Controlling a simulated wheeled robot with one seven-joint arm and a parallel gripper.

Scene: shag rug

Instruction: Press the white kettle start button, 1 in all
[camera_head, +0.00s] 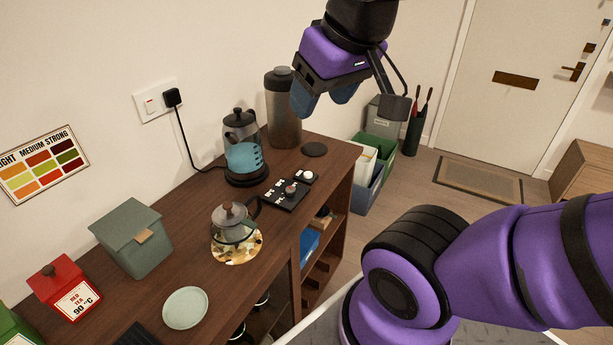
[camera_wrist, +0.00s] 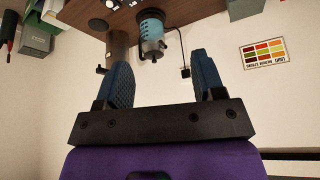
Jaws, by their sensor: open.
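The glass kettle (camera_head: 243,156) with blue water stands on a black base on the wooden cabinet. It also shows upside down in the wrist view (camera_wrist: 151,33). A white round button (camera_head: 304,175) sits on a small black plate to the right of the kettle. A black panel (camera_head: 284,196) with a knob and white lettering lies beside that plate, nearer the camera. My gripper (camera_head: 325,98) is open and empty, held in the air above the cabinet's far end, well above the button. Its two blue fingers stand apart in the wrist view (camera_wrist: 162,65).
A tall grey canister (camera_head: 283,112) stands behind the button, near the gripper. A dark disc (camera_head: 314,149) lies near the far edge. A glass teapot (camera_head: 236,229), a green box (camera_head: 132,238) and a pale plate (camera_head: 185,308) stand nearer. A power cord (camera_head: 187,140) hangs from the wall.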

